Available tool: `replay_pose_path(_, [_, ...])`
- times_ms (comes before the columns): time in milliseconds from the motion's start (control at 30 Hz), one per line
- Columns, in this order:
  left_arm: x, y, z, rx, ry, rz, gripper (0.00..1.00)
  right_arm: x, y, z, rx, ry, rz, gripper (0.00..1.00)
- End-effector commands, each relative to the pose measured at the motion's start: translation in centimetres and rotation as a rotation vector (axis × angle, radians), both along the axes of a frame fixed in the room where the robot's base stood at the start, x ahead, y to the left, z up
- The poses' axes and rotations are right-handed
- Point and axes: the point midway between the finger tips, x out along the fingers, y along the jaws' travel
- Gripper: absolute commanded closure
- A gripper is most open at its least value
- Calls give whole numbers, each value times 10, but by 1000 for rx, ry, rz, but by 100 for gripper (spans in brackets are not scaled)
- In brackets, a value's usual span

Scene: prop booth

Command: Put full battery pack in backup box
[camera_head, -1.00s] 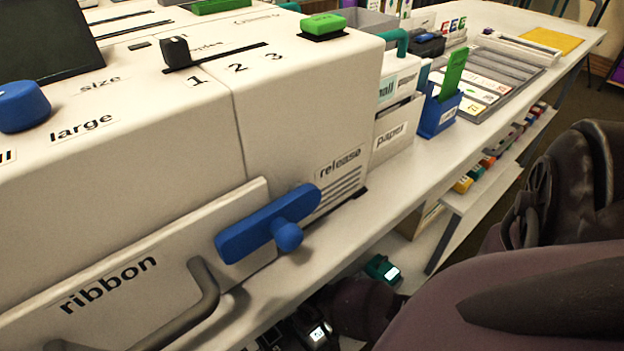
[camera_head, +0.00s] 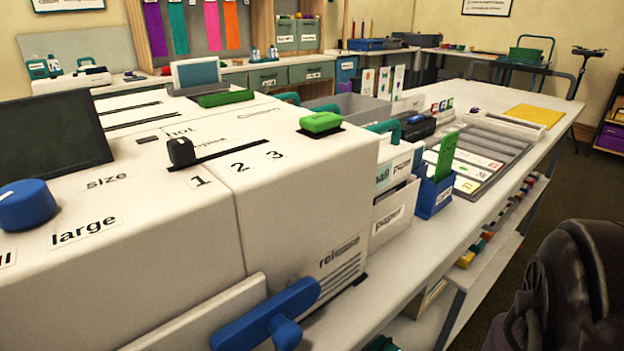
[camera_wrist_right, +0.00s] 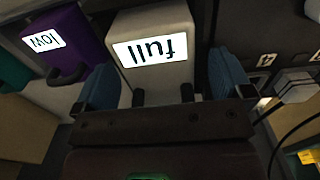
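The full battery pack (camera_wrist_right: 152,48) is a pale block with a lit label reading "full", upside down in the right wrist view. My right gripper (camera_wrist_right: 163,72) is open, with its blue fingers on either side of the pack. A gap shows on the right side of the pack; contact on the left is hard to tell. My left gripper is not in view. I cannot make out a box labelled backup in either view.
A purple pack (camera_wrist_right: 62,42) labelled "low" stands left of the full pack. In the head view, a large pale machine (camera_head: 290,185) with a blue handle (camera_head: 268,318) fills the near left. A long table (camera_head: 455,225) with a blue holder (camera_head: 434,196) runs back right.

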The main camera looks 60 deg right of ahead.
Motion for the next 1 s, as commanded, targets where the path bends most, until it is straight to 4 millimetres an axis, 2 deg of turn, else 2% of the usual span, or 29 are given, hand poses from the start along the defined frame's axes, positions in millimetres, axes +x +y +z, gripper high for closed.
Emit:
replay_pose_path(200, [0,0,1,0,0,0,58,-2,0,0,0,3,0,2])
replay_pose_path(333, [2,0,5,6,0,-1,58,1,0,10,0,-2,0,2])
replay_pose_path(700, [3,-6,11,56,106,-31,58,6,0,77,0,-14,0,2])
replay_pose_path(833, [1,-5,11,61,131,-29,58,5,0,95,0,-11,0,2])
replay_pose_path(1000, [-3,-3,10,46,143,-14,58,2,1,107,0,-4,0,2])
